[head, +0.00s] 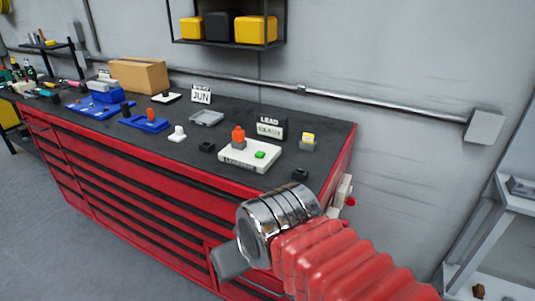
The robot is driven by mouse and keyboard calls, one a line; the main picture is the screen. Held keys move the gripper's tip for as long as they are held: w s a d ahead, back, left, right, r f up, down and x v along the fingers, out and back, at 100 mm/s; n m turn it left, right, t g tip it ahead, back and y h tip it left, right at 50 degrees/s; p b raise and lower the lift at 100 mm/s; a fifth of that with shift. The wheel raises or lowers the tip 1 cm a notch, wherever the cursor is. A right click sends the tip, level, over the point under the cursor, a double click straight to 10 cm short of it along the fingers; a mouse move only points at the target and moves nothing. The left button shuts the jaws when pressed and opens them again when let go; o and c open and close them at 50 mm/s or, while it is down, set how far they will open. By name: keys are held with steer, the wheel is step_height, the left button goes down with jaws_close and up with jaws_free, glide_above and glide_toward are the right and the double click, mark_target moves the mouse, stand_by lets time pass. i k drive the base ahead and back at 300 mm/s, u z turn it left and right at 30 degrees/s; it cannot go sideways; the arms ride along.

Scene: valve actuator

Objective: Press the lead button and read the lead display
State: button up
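The lead display (271,128) is a small dark block with a pale face at the back right of the workbench. Its top line reads LEAD; the line below looks like READY, but is small and blurred. In front of it lies a white box (246,161) with an orange-red piece (238,137) and a green button (260,154) on top. A yellow-topped grey block (308,140) stands right of the display. I cannot tell which is the lead button. My gripper (229,262) hangs before the bench front, apart from these things; its fingers are not clearly seen.
The red bench (120,185) has a dark top. A white knob piece, small black blocks, a grey tray, a JUN sign (201,94), blue fixtures and a cardboard box (138,75) stand leftward. A grey shelf (515,205) is at far right.

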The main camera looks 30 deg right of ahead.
mark_target(259, 155)
steer(key=z, duration=1.75)
steer(key=k, duration=0.65)
steer(key=u, duration=0.9)
steer(key=i, duration=0.95)
steer(key=u, duration=0.05)
